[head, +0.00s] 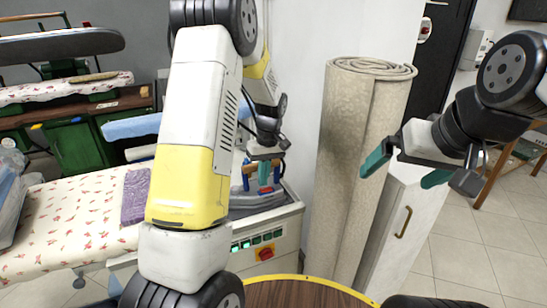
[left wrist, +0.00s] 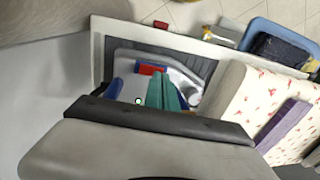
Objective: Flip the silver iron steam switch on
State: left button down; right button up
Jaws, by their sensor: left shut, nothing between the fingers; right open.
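The silver iron (head: 243,203) rests in a tray on top of a white-grey ironing unit (head: 285,222), partly hidden by my left arm. In the left wrist view the iron (left wrist: 187,68) shows pale metal with red (left wrist: 152,69) and blue parts. My left gripper (head: 265,180) is shut and empty, its teal fingers pointing down just over the iron's coloured parts; contact is unclear. The fingers also show in the left wrist view (left wrist: 166,92). Which part is the steam switch I cannot tell. My right gripper (head: 405,170) is open and empty, away to the right.
The unit's front has green-lit switches (head: 246,243) and a red knob on yellow (head: 265,253). A floral ironing board (head: 75,215) with a folded purple cloth (head: 135,195) lies left. A rolled beige carpet (head: 350,150) and a white cabinet (head: 395,235) stand right.

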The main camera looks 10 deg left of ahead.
pick_arm(q)
jog(key=shift+f, duration=0.85)
jog(key=shift+a, duration=0.1)
jog(key=shift+s+f, duration=0.1)
jog(key=shift+f, duration=0.1)
jog(key=shift+w+d+r, duration=0.2)
jog(key=shift+w+d, duration=0.25)
jog(key=shift+d, duration=0.2)
